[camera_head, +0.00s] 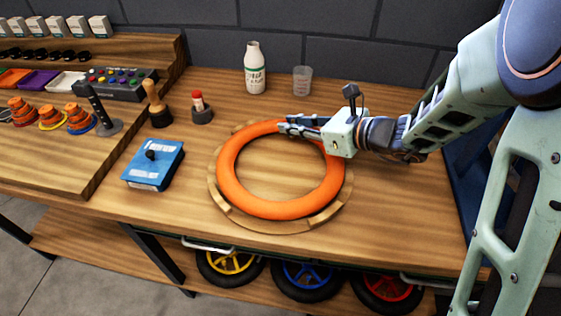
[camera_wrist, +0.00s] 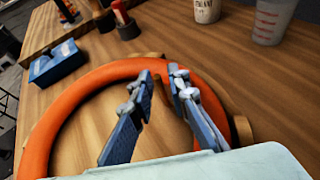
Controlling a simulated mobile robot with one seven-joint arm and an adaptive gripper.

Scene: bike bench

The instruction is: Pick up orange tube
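The orange tube (camera_head: 228,180) is a large ring lying flat in a low round wooden holder (camera_head: 240,217) on the bench. My gripper (camera_head: 284,126) reaches in from the right, with its fingers at the far side of the ring. In the wrist view, the two blue fingers of my gripper (camera_wrist: 161,72) are apart, and their tips overlap the far arc of the tube (camera_wrist: 105,78). I see a gap between the fingers. I cannot tell whether they touch the tube.
A blue box (camera_head: 153,167), a wooden-handled stamp (camera_head: 157,105) and a red-topped item (camera_head: 200,108) stand left of the ring. A white bottle (camera_head: 255,70) and a clear cup (camera_head: 302,81) stand behind it. Wheels (camera_head: 303,277) sit under the bench. The right front bench top is clear.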

